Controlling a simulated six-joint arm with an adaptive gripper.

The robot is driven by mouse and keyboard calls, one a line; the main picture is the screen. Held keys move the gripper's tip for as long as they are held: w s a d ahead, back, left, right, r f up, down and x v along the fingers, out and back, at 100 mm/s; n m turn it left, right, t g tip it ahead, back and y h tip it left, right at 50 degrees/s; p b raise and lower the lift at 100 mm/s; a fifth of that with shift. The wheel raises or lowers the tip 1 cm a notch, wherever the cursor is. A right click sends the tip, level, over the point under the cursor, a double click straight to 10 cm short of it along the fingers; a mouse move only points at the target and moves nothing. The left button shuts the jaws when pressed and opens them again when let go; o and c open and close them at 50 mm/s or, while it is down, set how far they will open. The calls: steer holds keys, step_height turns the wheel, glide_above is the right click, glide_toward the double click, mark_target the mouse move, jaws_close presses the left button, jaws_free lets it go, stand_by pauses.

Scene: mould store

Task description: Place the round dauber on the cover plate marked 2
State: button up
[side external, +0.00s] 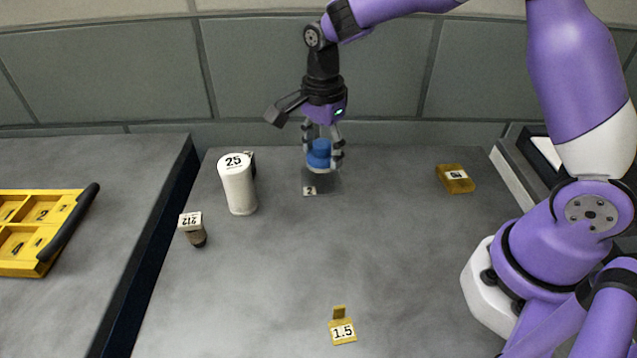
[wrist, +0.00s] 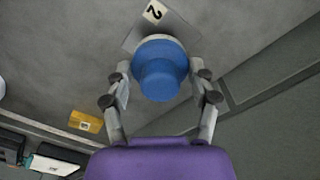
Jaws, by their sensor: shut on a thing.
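The round dauber (side external: 319,154) has a blue knob and a pale round base. It also shows in the wrist view (wrist: 160,72). My gripper (side external: 322,155) is shut on it, with a finger on each side; in the wrist view the fingers (wrist: 160,80) flank the knob. The cover plate marked 2 (side external: 325,189) is a flat grey square on the table, with its label at the near left corner. In the wrist view the plate (wrist: 184,34) shows behind the dauber. The dauber is over the plate's far part; I cannot tell whether its base touches it.
A white cylinder marked 25 (side external: 239,187) stands left of the plate. A small brown-based item marked 212 (side external: 194,232) is nearer. A yellow block (side external: 455,180) lies at right, a yellow 1.5 marker (side external: 342,331) in front. A yellow tray (side external: 35,243) is far left. The table's middle is clear.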

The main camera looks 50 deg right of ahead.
mark_target(322, 166)
steer(key=shift+f, duration=2)
steer(key=shift+f, duration=0.15)
steer(key=o, duration=1.2)
steer(key=shift+c, duration=0.2)
